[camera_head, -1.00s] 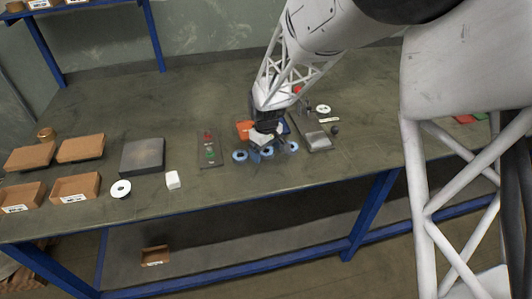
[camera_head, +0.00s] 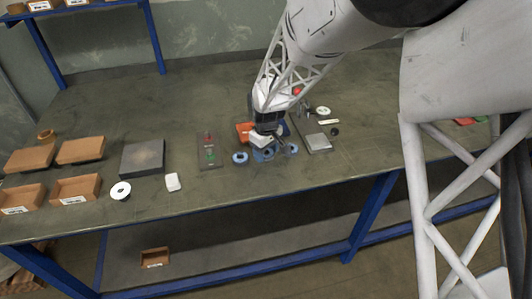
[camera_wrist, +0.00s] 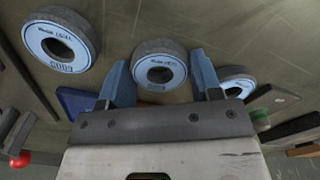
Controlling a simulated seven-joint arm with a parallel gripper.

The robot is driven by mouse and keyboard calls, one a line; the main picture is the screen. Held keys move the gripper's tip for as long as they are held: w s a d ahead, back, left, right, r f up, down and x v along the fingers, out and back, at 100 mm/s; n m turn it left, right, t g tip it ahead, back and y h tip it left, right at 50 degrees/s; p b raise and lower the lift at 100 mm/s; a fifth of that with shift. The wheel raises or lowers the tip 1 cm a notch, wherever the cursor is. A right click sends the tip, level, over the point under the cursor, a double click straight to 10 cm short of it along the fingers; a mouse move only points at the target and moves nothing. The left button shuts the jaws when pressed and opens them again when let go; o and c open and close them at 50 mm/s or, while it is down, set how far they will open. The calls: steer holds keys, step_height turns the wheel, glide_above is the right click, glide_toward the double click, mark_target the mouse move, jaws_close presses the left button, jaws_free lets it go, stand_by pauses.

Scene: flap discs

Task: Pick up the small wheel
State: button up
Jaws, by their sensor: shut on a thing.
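In the head view the middle wheel (camera_head: 265,155) is partly hidden by my gripper (camera_head: 264,148). The left wheel (camera_wrist: 58,42) is clear of the fingers and looks larger in the wrist view. The right wheel (camera_wrist: 237,82) is partly hidden behind the right finger. I cannot tell whether the held wheel touches the table.
An orange object (camera_head: 244,131) sits just behind my gripper. A panel with red and green parts (camera_head: 209,150) is to the left, and a grey box (camera_head: 318,142) to the right. Cardboard boxes (camera_head: 76,189) stand farther left.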

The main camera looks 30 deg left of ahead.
steer(key=shift+r, duration=0.1)
steer(key=shift+r, duration=0.8)
steer(key=shift+s+d+r, duration=0.15)
steer(key=shift+r, duration=0.75)
steer(key=s+d+r, duration=0.1)
steer(key=s+d, duration=1)
steer(key=shift+r, duration=0.2)
steer(key=w+m, duration=0.1)
steer(key=w, duration=0.3)
steer(key=w+r+m, duration=0.1)
steer(key=w, duration=0.8)
steer(key=shift+w+a+r+m, duration=0.35)
steer(key=shift+a+m, duration=0.05)
steer(key=w, duration=0.4)
steer(key=w+d+m, duration=0.1)
steer(key=w, duration=0.3)
steer(key=w+d+r+m, duration=0.1)
steer(key=w, duration=0.3)
steer(key=shift+w+r, duration=0.1)
